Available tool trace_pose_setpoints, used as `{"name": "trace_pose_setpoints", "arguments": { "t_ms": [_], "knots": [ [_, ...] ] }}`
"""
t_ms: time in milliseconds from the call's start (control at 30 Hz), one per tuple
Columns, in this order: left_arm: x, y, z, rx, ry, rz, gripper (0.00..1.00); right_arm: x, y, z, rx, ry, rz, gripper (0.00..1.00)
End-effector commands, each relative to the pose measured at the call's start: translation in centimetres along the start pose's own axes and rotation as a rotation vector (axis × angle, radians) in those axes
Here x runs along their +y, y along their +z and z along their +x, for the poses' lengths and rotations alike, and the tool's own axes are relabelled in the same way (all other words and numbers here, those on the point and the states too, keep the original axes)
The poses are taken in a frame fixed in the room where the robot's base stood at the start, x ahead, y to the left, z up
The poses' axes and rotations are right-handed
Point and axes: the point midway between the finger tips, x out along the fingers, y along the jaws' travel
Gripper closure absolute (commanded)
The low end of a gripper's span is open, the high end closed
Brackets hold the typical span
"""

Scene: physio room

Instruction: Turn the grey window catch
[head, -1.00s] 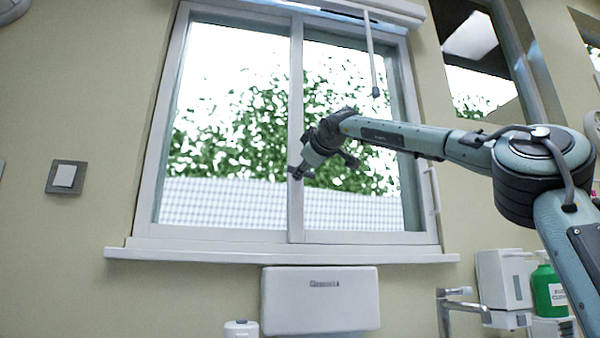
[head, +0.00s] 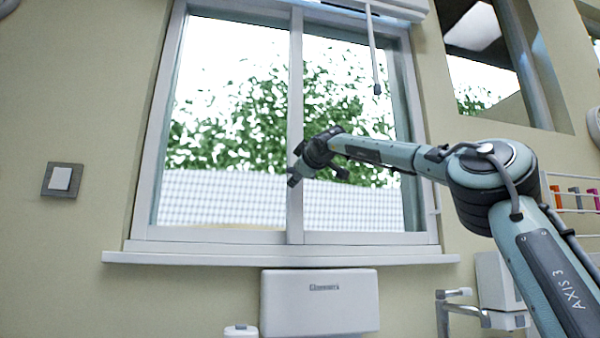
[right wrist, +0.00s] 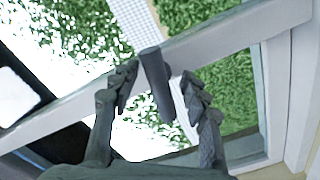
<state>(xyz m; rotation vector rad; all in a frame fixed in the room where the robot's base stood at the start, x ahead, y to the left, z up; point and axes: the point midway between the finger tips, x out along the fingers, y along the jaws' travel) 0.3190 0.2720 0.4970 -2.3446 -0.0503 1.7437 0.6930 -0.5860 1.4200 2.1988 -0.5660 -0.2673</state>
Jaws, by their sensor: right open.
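The grey window catch (right wrist: 157,82) is a dark grey lever on the white window bar, seen in the right wrist view. My right gripper (right wrist: 160,84) is open, with one finger on each side of the catch. The left finger in that view looks very close to the catch, and I cannot tell if it touches; a gap shows on the other side. In the head view my right gripper (head: 305,168) is in front of the window's middle upright, and the catch cannot be told apart from it there. My left gripper is not in view.
The white window frame (head: 148,200) surrounds two panes, with a sill (head: 200,257) below. A blind wand (head: 374,60) hangs at the upper right. A white dispenser (head: 320,305) and a tap (head: 452,305) are below. A wall switch (head: 61,179) is at the left.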

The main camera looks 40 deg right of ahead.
Motion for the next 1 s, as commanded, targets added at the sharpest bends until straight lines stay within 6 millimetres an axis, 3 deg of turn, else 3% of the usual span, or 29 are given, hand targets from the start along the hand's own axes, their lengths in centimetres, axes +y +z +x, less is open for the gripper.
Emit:
{"name": "trace_pose_setpoints", "arguments": {
  "t_ms": [167,533,1000],
  "knots": [
    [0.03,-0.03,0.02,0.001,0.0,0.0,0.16,-0.03,0.03,0.01,0.0,0.0,0.0,0.54],
    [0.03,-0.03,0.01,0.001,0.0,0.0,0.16,-0.01,0.02,-0.01,0.0,0.0,0.0,1.0],
    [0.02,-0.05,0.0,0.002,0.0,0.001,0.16,-0.01,0.03,-0.01,0.0,0.0,0.0,1.0]
  ]
}}
